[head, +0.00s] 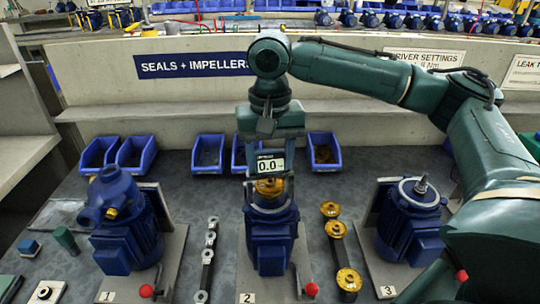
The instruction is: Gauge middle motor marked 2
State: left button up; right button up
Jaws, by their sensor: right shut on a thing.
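The middle motor (272,238) is blue and stands upright on a grey plate marked 2 (247,297). A brass part (269,187) sits on its top. My right gripper (270,142) points down above this motor and is shut on a gauge (269,162). The gauge display reads 0.0. The gauge is at the top of the brass part; I cannot tell whether they touch. My left gripper is out of view.
Motor 1 (123,235) with a blue housing stands left, and motor 3 (408,225) with a bare shaft stands right. Dark bars (208,258) and brass parts (331,209) lie between the plates. Blue bins (137,152) line the back.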

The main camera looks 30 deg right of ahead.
jog(key=shift+f+p, duration=0.15)
jog(key=shift+p, duration=0.2)
dwell(0.6)
jog(key=o, duration=2.1)
jog(key=shift+c, duration=0.2)
